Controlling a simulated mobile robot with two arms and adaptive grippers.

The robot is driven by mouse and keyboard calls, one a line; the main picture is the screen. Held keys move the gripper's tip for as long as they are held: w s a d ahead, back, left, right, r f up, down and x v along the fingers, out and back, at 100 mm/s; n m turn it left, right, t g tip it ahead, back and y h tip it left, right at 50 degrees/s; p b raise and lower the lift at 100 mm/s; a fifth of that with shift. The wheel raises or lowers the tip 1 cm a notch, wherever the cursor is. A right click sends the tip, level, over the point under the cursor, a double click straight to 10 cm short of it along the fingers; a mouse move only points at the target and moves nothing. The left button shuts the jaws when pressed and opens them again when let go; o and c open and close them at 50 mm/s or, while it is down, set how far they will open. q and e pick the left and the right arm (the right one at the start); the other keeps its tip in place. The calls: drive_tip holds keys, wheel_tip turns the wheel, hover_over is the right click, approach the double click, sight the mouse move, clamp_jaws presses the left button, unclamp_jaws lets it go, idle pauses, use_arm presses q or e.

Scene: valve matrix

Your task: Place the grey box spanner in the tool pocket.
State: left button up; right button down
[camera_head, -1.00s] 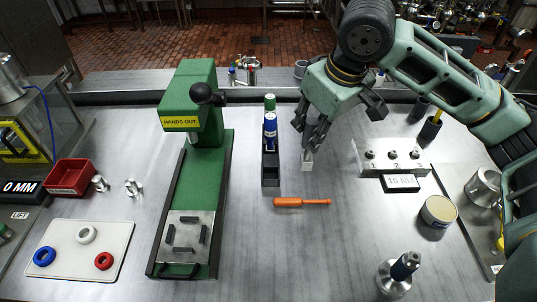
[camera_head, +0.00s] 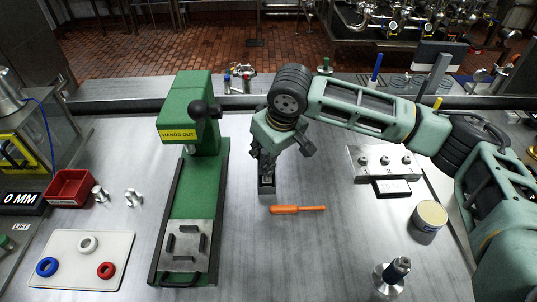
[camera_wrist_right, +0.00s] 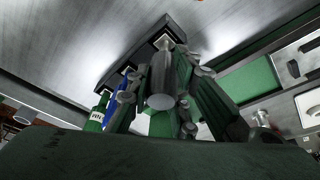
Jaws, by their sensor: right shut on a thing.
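My right gripper (camera_head: 266,160) is shut on the grey box spanner (camera_wrist_right: 161,84), a grey cylinder between the fingers in the right wrist view. The spanner is hidden behind the gripper in the head view. The tool pocket is in a dark narrow rack (camera_head: 267,187); my gripper is over it. In the wrist view the spanner's far end meets the near end of the rack (camera_wrist_right: 113,76). I cannot tell how deep it sits. A blue tool (camera_wrist_right: 116,103) and a green-topped one (camera_wrist_right: 98,112) stand further along the rack. My left gripper is not in view.
A green press (camera_head: 190,170) stands close left of the rack. An orange-handled tool (camera_head: 297,209) lies in front of it.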

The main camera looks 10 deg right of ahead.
drive_tip(key=c, duration=1.5)
unclamp_jaws()
drive_tip(key=shift+f, duration=0.1)
drive_tip(key=shift+c, duration=0.2)
drive_tip(key=shift+s+r, duration=0.1)
drive_tip(key=shift+r, duration=0.4)
drive_tip(key=b+v, duration=0.1)
drive_tip(key=v, duration=1)
drive_tip(key=shift+s, duration=0.1)
